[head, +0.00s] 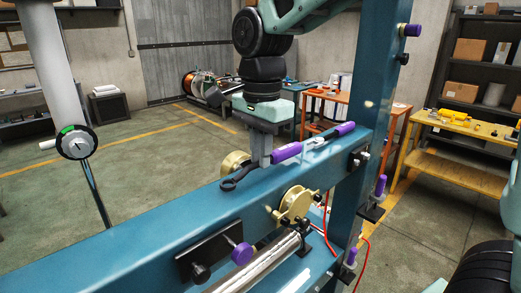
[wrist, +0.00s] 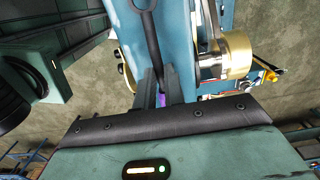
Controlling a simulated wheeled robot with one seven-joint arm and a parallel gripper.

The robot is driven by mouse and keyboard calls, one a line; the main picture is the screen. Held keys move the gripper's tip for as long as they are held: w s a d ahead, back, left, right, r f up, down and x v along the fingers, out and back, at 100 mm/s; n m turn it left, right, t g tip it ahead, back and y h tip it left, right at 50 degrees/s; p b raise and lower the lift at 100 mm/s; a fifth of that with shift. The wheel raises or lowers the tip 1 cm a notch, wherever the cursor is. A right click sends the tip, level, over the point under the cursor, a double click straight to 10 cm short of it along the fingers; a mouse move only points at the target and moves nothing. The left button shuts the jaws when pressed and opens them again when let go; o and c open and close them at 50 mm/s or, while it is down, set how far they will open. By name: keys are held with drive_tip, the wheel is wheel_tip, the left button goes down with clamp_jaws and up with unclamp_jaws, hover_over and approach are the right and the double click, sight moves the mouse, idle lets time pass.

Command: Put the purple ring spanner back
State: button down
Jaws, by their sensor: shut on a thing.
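The purple ring spanner (head: 287,152) has a purple handle and a dark shaft with a dark ring end. In the head view it is just above or on the top of the blue beam (head: 130,235); I cannot tell if it touches. My gripper (head: 264,160) points down and is shut on the spanner near where handle and shaft meet. In the wrist view the dark shaft (wrist: 152,45) runs up from between my fingers (wrist: 161,92), and the ring end is cut by the top edge. A bit of purple shows between the fingers.
Another purple-handled tool (head: 345,128) lies on the beam beside the blue post (head: 368,120). A brass roller (head: 297,203), a black plate with a purple knob (head: 241,254) and a shiny bar (head: 258,268) are on the beam's near side. A yellow bench (head: 455,165) stands right.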

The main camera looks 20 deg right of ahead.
drive_tip(key=shift+f+b, duration=0.3)
drive_tip(key=shift+f, duration=0.25)
drive_tip(key=c, duration=0.9)
unclamp_jaws()
drive_tip(key=shift+f, duration=0.1)
drive_tip(key=shift+d+r+p, duration=0.1)
drive_tip(key=shift+r+p, duration=2.5)
drive_tip(key=shift+r, duration=0.5)
